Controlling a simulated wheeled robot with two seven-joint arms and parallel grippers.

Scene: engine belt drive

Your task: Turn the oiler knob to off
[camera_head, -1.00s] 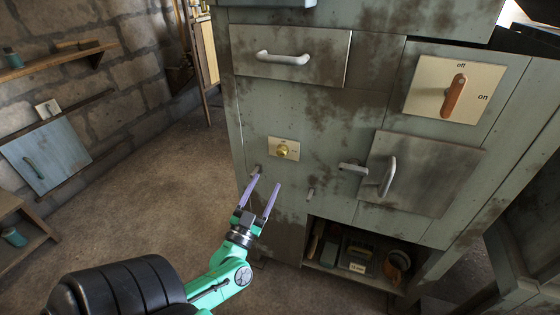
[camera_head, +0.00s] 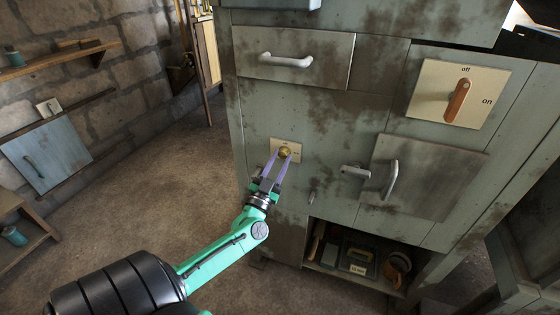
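The oiler knob (camera_head: 285,152) is a small round brass knob on a pale square plate (camera_head: 297,144) on the left part of the cabinet front. My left gripper (camera_head: 282,156) is at the knob, coming from below and left. Its two purple fingers have their tips at either side of the knob and partly cover it and its plate. I cannot tell whether the fingers press on it. The plate's markings are too small to read, and which way the knob is turned is unclear. My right gripper is not in view.
A drawer with a handle (camera_head: 286,60) is above. To the right are an orange lever (camera_head: 458,100) on an off/on plate, a door handle (camera_head: 390,180) and a small latch (camera_head: 355,171). A small peg (camera_head: 312,197) sticks out below right of the knob. An open shelf holds several items.

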